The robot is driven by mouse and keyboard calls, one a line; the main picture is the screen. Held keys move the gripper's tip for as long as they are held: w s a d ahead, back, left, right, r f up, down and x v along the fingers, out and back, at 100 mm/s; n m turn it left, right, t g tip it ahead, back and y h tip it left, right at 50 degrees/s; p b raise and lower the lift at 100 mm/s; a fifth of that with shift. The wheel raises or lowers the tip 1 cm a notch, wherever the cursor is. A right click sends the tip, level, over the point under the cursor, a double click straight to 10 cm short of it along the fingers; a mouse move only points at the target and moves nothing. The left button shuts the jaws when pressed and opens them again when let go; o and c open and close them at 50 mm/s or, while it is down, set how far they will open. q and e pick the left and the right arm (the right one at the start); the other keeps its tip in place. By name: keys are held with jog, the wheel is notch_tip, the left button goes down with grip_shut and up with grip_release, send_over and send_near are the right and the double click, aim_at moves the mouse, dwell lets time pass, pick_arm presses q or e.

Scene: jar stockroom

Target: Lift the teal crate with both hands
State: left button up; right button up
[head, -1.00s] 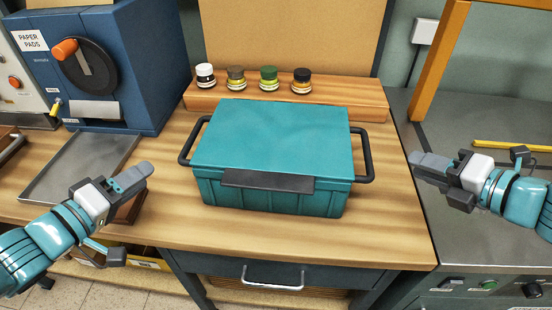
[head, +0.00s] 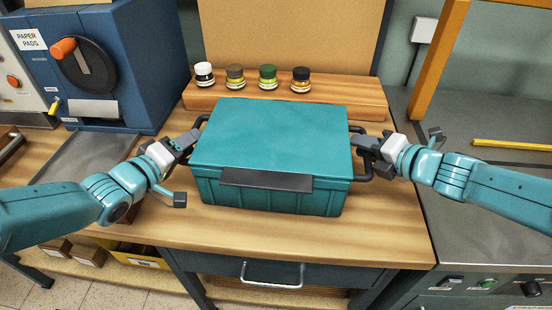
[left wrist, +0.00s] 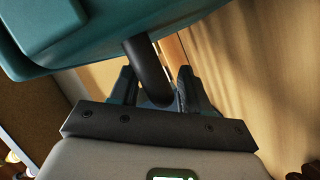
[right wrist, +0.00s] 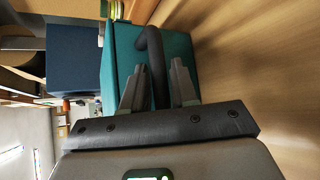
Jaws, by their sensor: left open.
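The teal crate (head: 270,140) stands level on the wooden bench top, lid closed, with a black bar handle at each end. My left gripper (head: 188,140) is at the left handle; in the left wrist view that handle (left wrist: 147,65) runs between the two spread fingers (left wrist: 157,92). My right gripper (head: 364,144) is at the right handle; in the right wrist view that handle (right wrist: 155,60) passes between the open fingers (right wrist: 160,88), apparently with a gap on each side. In the head view, the fingers partly hide both handles.
Several small jars, one with a white lid (head: 204,73), stand on a wooden riser (head: 345,97) behind the crate. A blue machine (head: 140,60) with a metal tray stands at left. A grey counter (head: 500,215) is at right. Bench wood in front is clear.

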pick_arm(q)
jog(key=shift+s, duration=0.1)
pick_arm(e)
jog(key=shift+s, duration=0.1)
pick_arm(q)
jog(key=c, duration=0.5)
pick_arm(e)
grip_shut()
pick_arm(q)
grip_shut()
jog(key=shift+r, duration=0.2)
pick_arm(e)
jog(key=shift+r, duration=0.15)
